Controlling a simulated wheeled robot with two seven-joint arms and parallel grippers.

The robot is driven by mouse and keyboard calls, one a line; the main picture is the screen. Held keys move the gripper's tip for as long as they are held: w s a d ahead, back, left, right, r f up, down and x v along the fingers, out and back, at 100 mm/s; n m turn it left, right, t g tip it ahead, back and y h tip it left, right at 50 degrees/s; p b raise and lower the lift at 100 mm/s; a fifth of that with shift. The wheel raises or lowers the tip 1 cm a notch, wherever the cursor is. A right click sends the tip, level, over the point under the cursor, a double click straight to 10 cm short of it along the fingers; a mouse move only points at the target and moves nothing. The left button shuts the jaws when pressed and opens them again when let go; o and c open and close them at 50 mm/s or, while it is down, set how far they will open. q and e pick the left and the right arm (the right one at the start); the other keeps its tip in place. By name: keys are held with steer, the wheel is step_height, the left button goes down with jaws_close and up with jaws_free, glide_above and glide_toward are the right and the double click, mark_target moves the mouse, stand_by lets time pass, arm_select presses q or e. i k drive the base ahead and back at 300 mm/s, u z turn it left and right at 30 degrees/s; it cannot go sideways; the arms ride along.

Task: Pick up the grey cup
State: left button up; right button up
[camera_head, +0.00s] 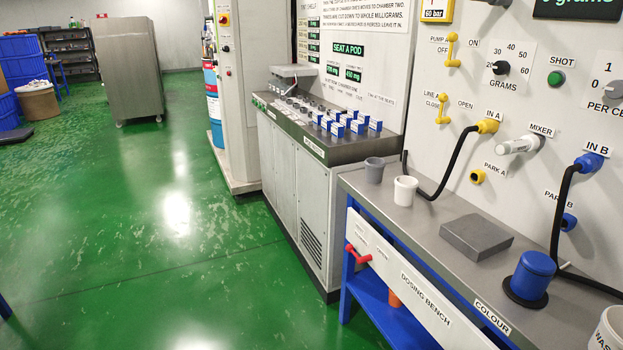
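The grey cup (374,170) stands upright near the far left corner of the dosing bench (425,215), close to the wall panel. A white cup (405,190) stands just to its right and nearer to me, a small gap apart. Neither of my grippers shows in the head view, so I cannot see whether they are open or shut.
On the bench are a grey flat block (476,237), a blue lidded pot (533,275) and a waste container (608,330) at the right edge. A black hose (455,160) hangs down behind the cups. Green floor (180,240) is clear at left.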

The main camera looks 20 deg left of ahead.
mark_target(375, 166)
steer(key=u, duration=1.45)
steer(key=i, duration=1.75)
steer(key=z, duration=0.6)
